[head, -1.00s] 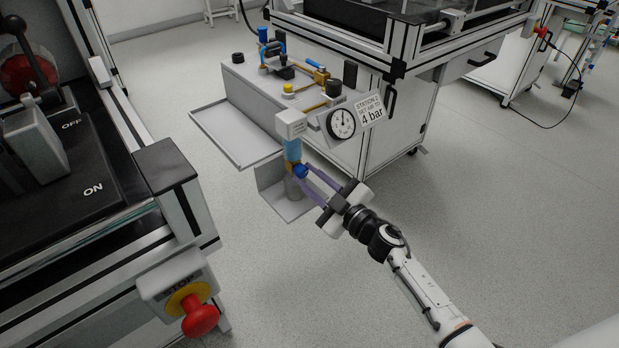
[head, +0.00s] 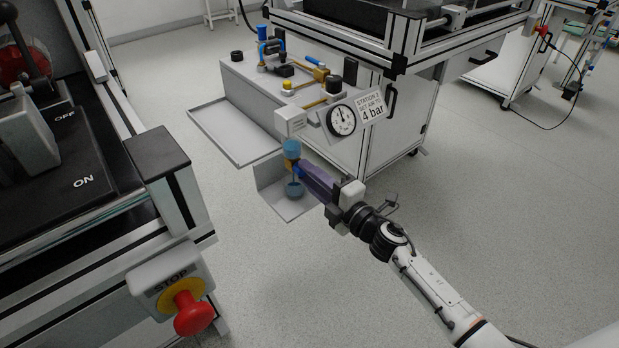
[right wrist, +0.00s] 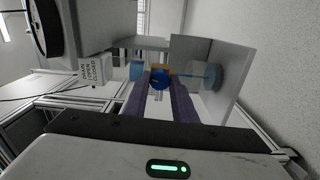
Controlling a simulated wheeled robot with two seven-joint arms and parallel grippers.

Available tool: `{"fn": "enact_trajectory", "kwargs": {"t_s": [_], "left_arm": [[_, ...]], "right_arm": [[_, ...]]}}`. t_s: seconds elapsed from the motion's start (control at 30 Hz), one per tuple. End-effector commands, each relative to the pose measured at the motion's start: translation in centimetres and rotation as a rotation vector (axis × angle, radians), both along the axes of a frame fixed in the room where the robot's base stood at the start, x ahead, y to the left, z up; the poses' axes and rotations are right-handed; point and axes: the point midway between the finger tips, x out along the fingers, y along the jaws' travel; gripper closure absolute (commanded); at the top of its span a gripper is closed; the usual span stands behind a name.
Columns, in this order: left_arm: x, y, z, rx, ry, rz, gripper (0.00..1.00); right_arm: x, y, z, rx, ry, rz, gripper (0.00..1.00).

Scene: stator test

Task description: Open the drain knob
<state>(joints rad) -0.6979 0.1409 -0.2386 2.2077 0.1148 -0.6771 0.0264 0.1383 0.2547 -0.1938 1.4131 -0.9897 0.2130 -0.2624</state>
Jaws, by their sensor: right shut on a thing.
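The drain knob (right wrist: 159,79) is a small blue knob at the front of the filter's bottom. In the head view the blue knob (head: 298,169) is largely covered by my fingers. My right gripper (head: 303,173) is shut on it; in the right wrist view its purple fingers (right wrist: 159,86) stand on both sides of the knob. The blue filter bowl (head: 291,149) hangs above a brass-coloured part. A clear cup (head: 294,188) below it has a bluish tint, as if holding liquid. My left gripper is not in view.
A pressure gauge (head: 341,120) and a "4 bar" sign (head: 372,108) stand close above my gripper. A grey tray (head: 232,137) is at left. A red stop button (head: 192,312) is on the near-left bench.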

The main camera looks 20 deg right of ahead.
Motion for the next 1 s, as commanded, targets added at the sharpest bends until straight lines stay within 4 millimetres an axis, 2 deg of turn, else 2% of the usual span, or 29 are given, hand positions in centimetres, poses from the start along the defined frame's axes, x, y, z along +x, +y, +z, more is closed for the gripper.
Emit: {"fn": "enact_trajectory", "kwargs": {"t_s": [0.4, 1.0], "left_arm": [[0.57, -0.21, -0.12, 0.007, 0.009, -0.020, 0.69], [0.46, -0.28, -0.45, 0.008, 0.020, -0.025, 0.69]], "right_arm": [[-0.06, -0.03, -0.15, -0.211, -0.073, 0.001, 0.98], [-0.06, -0.03, -0.12, -0.251, -0.088, 0.001, 0.98]]}}
